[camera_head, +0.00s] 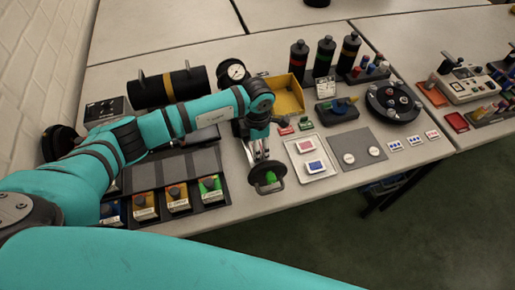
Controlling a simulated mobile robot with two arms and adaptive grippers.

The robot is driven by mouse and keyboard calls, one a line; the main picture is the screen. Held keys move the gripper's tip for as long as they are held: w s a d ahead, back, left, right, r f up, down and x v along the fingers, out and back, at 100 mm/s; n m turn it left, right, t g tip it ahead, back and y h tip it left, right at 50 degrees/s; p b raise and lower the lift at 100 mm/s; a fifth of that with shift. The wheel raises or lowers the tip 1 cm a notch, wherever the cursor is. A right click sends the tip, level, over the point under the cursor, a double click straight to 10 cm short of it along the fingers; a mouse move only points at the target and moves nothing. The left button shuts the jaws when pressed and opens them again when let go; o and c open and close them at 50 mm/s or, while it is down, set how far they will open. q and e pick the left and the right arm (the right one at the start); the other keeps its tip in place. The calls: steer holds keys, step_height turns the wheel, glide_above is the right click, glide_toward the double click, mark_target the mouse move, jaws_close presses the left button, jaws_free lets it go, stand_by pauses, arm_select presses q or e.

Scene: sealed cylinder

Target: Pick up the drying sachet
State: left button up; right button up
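Several small flat packets lie on the table, and I cannot tell for sure which is the drying sachet. A row of white packets with blue or red marks lies near the right front edge: one blue-marked packet (395,146), another blue-marked one (415,141) and a red-marked one (432,134). A pale tray (325,173) holds a red-marked piece (306,146) and a blue-marked piece (315,166). My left gripper (265,165) points down near the table's front edge, left of the tray, above a dark round part with a handle. Its fingers are too small to read. My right gripper is out of view.
A grey mat (357,139) with two round white pieces lies right of the tray. A yellow bin (289,103), dark bottles (325,57) and a round black carousel (393,102) stand behind. A black cylinder (168,87) lies at the back left.

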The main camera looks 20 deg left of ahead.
arm_select(q)
steer(key=shift+r, duration=0.1)
steer(key=shift+r, duration=0.35)
step_height(320, 180, up, 9)
steer(key=b, duration=0.3)
steer(key=shift+r, duration=0.1)
stand_by(0.5)
